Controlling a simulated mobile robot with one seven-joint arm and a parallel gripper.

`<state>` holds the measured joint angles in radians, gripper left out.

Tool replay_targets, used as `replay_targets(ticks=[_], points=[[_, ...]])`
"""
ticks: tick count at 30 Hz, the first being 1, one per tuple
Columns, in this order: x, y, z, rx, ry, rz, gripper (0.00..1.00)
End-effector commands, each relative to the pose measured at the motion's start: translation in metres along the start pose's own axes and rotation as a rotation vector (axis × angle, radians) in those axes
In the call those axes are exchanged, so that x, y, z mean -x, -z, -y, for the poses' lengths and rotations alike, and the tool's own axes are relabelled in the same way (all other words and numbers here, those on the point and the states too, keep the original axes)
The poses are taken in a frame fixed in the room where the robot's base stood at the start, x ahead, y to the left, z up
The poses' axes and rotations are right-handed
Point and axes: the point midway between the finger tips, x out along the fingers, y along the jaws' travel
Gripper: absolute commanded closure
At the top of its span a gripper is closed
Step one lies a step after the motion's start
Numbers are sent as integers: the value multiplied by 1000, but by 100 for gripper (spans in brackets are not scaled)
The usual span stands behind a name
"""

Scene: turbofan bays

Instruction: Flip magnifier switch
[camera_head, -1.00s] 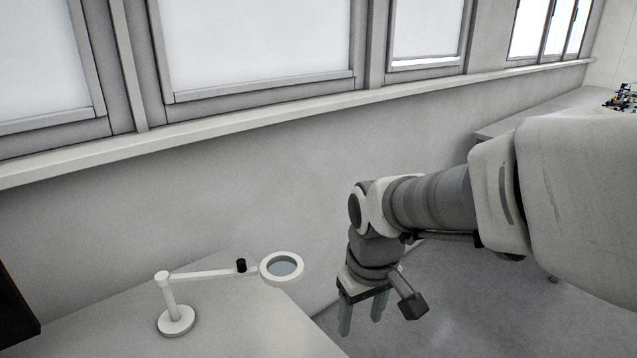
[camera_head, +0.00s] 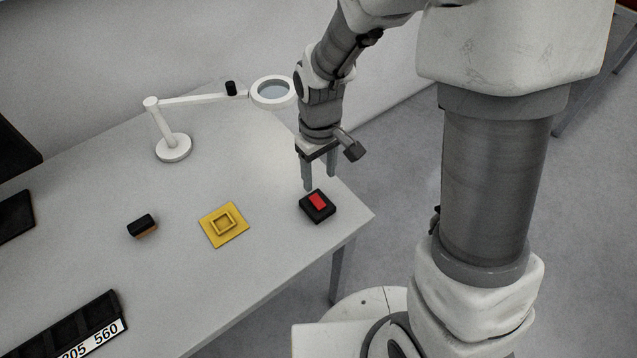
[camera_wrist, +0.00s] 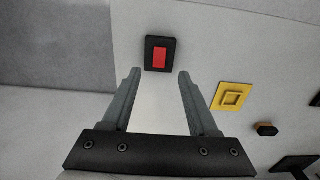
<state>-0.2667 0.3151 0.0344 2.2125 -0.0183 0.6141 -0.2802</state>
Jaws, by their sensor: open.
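The magnifier (camera_head: 272,92) is a white ring lens on a jointed arm with a round base, at the back of the table in the head view. A black knob stands on its arm. A black switch box with a red rocker (camera_head: 317,202) lies near the table's right corner. It also shows in the wrist view (camera_wrist: 159,55), just beyond the fingertips. My gripper (camera_head: 319,182) is open and empty, pointing down above and behind the switch box in the head view. I see no contact between them. In the wrist view the fingers (camera_wrist: 157,75) are spread apart.
A yellow square plate with a raised frame (camera_head: 239,234) lies left of the switch. A small black and brown block (camera_head: 142,226) lies further left. A black tray with a number label (camera_head: 75,330) is at the front left. The table (camera_head: 185,290) is otherwise clear between them.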

Motion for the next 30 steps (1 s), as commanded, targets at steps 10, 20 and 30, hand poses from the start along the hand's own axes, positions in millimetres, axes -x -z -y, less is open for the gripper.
replay_targets(ticks=[10, 20, 30], points=[[-70, -1, 0, 0, 1, 4, 40], [-92, 0, 0, 0, 0, 1, 40], [-92, 0, 0, 0, 0, 0, 58]])
